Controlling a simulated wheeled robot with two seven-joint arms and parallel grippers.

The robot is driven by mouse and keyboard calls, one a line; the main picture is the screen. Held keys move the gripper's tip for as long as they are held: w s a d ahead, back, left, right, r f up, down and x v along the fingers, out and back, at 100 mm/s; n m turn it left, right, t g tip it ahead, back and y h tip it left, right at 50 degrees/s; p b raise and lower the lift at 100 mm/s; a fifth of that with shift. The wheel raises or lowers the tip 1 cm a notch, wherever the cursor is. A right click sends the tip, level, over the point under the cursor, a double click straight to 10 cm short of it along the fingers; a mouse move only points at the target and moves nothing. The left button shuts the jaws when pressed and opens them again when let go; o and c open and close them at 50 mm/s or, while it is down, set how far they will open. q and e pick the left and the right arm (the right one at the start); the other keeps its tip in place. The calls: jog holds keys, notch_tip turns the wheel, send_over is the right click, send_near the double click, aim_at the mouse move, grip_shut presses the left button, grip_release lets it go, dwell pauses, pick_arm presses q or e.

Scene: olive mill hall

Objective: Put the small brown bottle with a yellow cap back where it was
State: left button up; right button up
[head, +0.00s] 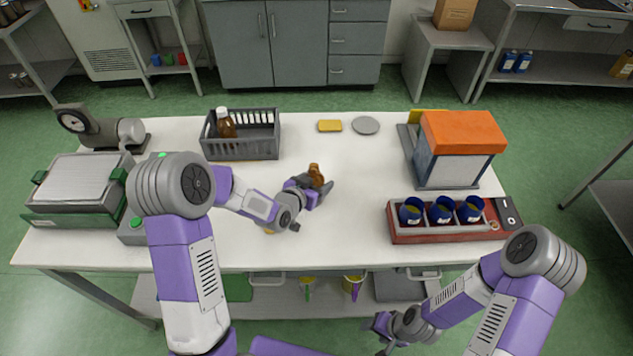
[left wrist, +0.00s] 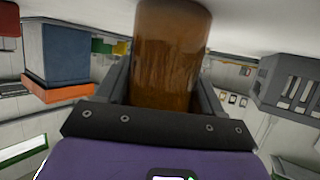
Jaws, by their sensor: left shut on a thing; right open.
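My left gripper (head: 318,186) is shut on a small brown bottle (head: 316,174) over the middle of the white table (head: 350,240). The bottle fills the space between the fingers in the left wrist view (left wrist: 170,55). Its yellow cap cannot be made out, and the fingers hide part of its body. I cannot tell whether its base touches the table. My right gripper (head: 382,326) is open and empty, low in front of the table's front edge.
A grey crate (head: 255,145) holding a brown bottle with a white cap (head: 225,122) stands behind left. A yellow sponge-like block (head: 330,126) and grey disc (head: 366,125) lie behind. An orange-topped box (head: 460,130) and red rack with blue cups (head: 440,234) stand right.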

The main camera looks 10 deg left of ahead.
pick_arm(q)
jog(key=o, duration=1.5)
jog(key=shift+f, duration=0.1)
jog(key=shift+s+a+r, duration=0.15)
jog(key=shift+s+r, duration=0.1)
jog(key=shift+r, duration=0.1)
jog(key=p+v, duration=0.1)
jog(key=v, duration=1)
jog(key=shift+s, duration=0.25)
